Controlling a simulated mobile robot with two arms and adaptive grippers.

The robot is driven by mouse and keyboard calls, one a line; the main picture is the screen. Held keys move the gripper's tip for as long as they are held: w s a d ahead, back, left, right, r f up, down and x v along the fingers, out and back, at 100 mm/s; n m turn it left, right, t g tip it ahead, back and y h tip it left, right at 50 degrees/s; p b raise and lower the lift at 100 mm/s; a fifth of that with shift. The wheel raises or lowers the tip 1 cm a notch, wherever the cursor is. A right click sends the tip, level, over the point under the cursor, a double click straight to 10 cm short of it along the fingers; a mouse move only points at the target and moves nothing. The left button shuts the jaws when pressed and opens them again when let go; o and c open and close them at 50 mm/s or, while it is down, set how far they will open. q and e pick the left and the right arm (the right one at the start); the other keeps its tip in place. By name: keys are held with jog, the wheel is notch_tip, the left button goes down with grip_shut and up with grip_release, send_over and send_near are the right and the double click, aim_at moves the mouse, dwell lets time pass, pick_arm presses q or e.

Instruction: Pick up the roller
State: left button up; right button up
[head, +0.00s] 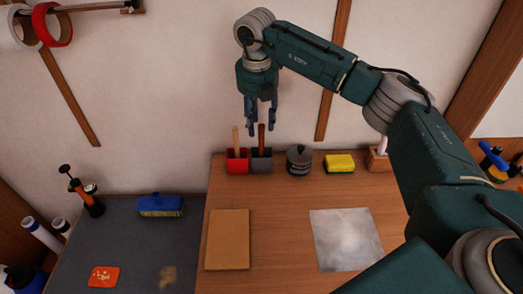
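No roller can be identified for certain. A white upright piece (382,145) in a wooden block (379,162) stands at the back right of the wooden table, partly hidden by my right arm; I cannot tell whether it is the roller. My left gripper is not in view.
On the wooden table (282,238) are a dark lidded pot (300,161), a yellow sponge (339,163), a tan board (228,240) and a grey sheet (346,240). A blue brush (160,205) and an orange card (104,277) lie on the dark surface (122,235) at left.

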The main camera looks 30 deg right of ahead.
aim_at(262, 137)
jog(key=f, duration=0.1)
jog(key=f+p, duration=0.1)
jog(key=f, duration=0.1)
jog(key=f+p, duration=0.1)
jog(key=f, duration=0.1)
jog(key=shift+s+d, duration=0.3)
jog(key=shift+f+p, duration=0.3)
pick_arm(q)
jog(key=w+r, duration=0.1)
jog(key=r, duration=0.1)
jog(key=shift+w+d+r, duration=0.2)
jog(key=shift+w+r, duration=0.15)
pick_arm(e)
jog(key=shift+w+f, duration=0.1)
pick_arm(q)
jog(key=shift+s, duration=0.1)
pick_arm(e)
jog(key=shift+c, duration=0.5)
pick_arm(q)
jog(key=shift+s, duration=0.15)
pick_arm(e)
grip_shut()
